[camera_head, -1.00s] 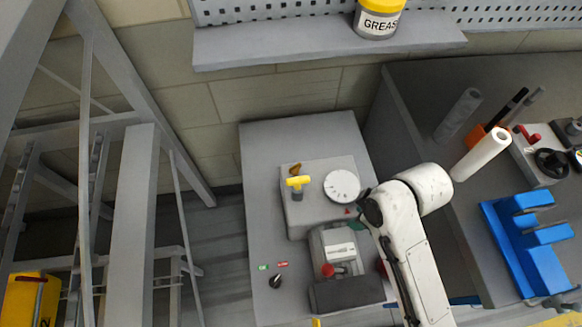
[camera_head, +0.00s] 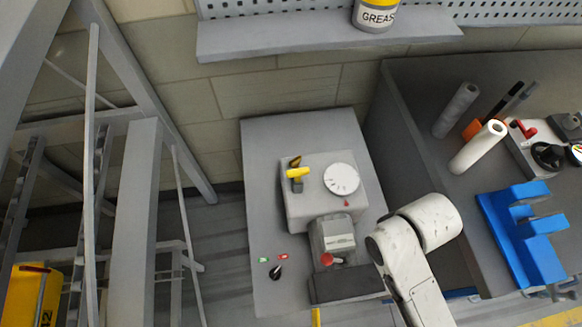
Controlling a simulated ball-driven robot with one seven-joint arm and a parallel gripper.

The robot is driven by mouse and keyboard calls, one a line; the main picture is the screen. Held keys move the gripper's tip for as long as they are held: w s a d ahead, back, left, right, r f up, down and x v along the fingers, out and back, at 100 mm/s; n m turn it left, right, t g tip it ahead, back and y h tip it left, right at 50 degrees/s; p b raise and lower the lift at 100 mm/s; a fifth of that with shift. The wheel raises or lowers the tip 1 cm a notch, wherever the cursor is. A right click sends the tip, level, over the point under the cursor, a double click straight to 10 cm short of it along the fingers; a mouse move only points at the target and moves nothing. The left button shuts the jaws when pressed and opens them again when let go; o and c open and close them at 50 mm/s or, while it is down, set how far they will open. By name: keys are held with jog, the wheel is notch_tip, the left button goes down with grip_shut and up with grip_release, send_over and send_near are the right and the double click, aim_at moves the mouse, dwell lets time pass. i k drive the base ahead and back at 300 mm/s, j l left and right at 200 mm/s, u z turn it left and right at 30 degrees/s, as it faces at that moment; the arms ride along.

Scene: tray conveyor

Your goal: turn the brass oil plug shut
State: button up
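A small brass-coloured piece (camera_head: 295,161), which looks like the oil plug, sits at the back left on top of a grey machine housing (camera_head: 310,214). A yellow T-shaped handle (camera_head: 299,173) stands just in front of it and partly covers it. I cannot tell from its size how far the plug is turned. A white round dial (camera_head: 341,179) is to the right on the same housing. My white arm shows at the lower right, in front of the machine's right side. My gripper is out of view, so its state and hold are hidden.
A grey stand top (camera_head: 262,150) carries the machine, with a red knob (camera_head: 327,260) and a black switch (camera_head: 275,272) at the front. A shelf (camera_head: 320,38) with a grease tin (camera_head: 375,16) is above. A blue rack (camera_head: 525,235) is right, a ladder frame left.

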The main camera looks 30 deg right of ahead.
aim_at(293, 164)
jog(key=k+j, duration=0.3)
jog(key=j, duration=0.65)
jog(key=i+j, duration=0.1)
jog(key=j, duration=0.35)
jog(key=i+z, duration=0.05)
